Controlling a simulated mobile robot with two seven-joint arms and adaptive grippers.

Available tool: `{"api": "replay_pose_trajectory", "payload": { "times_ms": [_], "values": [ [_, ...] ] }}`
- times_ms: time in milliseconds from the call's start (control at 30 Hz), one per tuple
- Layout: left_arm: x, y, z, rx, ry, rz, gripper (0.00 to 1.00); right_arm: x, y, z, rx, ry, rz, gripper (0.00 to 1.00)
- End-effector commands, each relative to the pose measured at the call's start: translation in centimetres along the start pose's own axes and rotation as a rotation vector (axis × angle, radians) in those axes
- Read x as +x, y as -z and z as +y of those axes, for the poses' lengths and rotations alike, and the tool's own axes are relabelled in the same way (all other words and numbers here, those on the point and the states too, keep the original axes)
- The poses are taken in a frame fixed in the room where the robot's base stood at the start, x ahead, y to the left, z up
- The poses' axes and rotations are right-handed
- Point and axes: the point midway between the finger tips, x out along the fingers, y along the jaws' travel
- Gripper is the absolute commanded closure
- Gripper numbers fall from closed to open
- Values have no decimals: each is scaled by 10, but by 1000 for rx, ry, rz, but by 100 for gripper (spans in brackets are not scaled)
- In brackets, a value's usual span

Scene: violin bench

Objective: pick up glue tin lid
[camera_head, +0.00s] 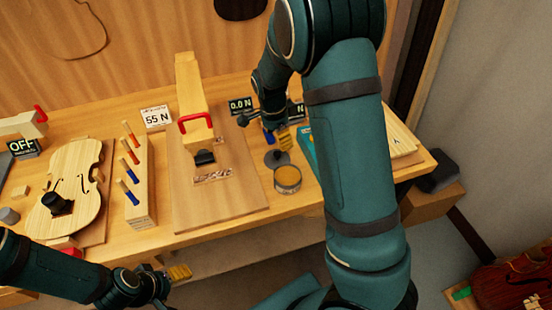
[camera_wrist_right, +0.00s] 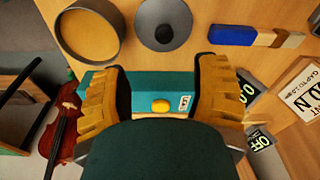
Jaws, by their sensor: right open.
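The glue tin lid (camera_head: 277,158) is a dark grey disc with a small knob, lying flat on the bench just behind the open glue tin (camera_head: 287,179). In the right wrist view the lid (camera_wrist_right: 163,24) is at the top middle, beside the tin (camera_wrist_right: 90,33) with its amber contents. My right gripper (camera_head: 279,137) is just behind the lid; in the wrist view its two yellow-padded fingers (camera_wrist_right: 160,90) are wide apart with nothing gripped. My left gripper (camera_head: 172,275) is low in front of the bench, away from the lid; its finger gap is unclear.
A teal box (camera_head: 306,146) with a yellow button is right of the lid; it lies below my right fingers in the wrist view. A blue-and-wood tool (camera_wrist_right: 255,37) lies near the lid. A wooden press board (camera_head: 240,205) is left of the tin.

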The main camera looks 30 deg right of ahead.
Motion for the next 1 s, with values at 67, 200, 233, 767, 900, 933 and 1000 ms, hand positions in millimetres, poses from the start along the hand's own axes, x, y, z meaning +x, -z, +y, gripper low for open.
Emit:
{"api": "replay_pose_trajectory", "payload": {
  "times_ms": [67, 200, 233, 767, 900, 933, 1000],
  "values": [
    [4, -1, -2, 1, 0, -3, 31, 17, 0, 1, 0, -4, 0, 39],
    [7, -3, -3, 2, -1, -6, 31, 33, -1, 0, -2, -2, 0, 39],
    [7, -3, -3, 2, -1, -6, 31, 35, -1, 0, -2, -1, 0, 39],
    [19, -8, -7, 5, -2, -17, 31, 88, -10, -4, -1, -4, 0, 39],
    [19, -8, -7, 5, -2, -18, 31, 94, -10, -2, -1, -8, -1, 39],
    [19, -8, -7, 5, -2, -18, 31, 94, -10, -2, -2, -8, -1, 39],
    [19, -8, -7, 5, -2, -18, 31, 94, -10, -3, -2, -7, -1, 39]
  ]
}}
